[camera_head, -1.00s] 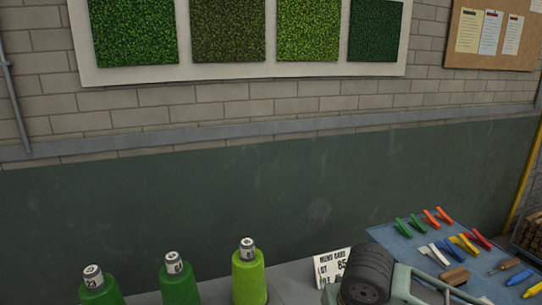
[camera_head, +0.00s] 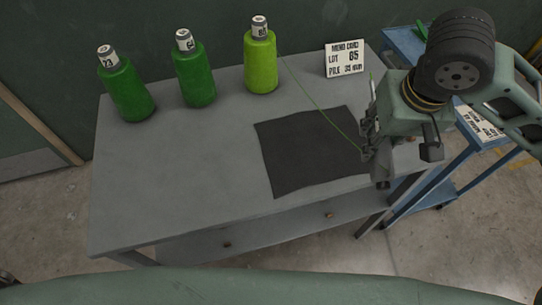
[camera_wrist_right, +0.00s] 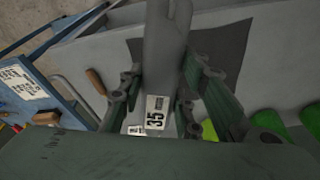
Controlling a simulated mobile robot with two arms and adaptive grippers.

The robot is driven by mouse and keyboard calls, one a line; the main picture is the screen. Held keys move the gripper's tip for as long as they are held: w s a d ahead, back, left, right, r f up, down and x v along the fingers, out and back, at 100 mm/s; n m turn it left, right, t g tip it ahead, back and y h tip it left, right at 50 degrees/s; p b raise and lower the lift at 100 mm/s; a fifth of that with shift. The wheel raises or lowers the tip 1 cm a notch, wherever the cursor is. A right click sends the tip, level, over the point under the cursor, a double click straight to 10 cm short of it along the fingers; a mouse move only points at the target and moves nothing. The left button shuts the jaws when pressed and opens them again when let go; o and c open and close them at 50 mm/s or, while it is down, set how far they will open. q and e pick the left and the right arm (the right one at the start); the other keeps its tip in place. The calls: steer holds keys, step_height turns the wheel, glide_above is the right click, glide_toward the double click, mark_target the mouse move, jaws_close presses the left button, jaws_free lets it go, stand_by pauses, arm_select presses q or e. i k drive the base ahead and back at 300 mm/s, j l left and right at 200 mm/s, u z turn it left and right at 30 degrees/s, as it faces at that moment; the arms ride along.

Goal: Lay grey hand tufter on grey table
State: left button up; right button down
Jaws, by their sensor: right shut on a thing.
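The grey table (camera_head: 180,180) fills the middle of the head view, with a dark square mat (camera_head: 310,150) on its top. My right gripper (camera_head: 375,152) is over the table's right end. In the right wrist view, my right gripper (camera_wrist_right: 165,78) is shut on the grey hand tufter (camera_wrist_right: 164,45), which has a white label reading 35. In the head view the tufter is mostly hidden by my gripper. I cannot tell whether it touches the table. My left gripper is not in view.
Green yarn cones (camera_head: 127,88) (camera_head: 193,75) and a lime one (camera_head: 260,62) stand along the back. A white card (camera_head: 345,59) stands right of them. A thin green strand runs from the lime cone toward my right gripper. A blue table (camera_head: 447,165) is at right. The table's front left is clear.

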mark_target(173, 167)
steer(key=k+j+z, duration=0.15)
steer(key=k+j, duration=0.2)
steer(key=j, duration=0.2)
steer(key=k+j+z, duration=0.1)
steer(key=k+j, duration=0.3)
steer(key=i+j+z, duration=0.1)
steer(key=j, duration=0.45)
steer(key=i+j, duration=0.15)
steer(key=j, duration=0.45)
steer(key=i+j+z, duration=0.15)
steer(key=j, duration=0.4)
steer(key=k, duration=0.05)
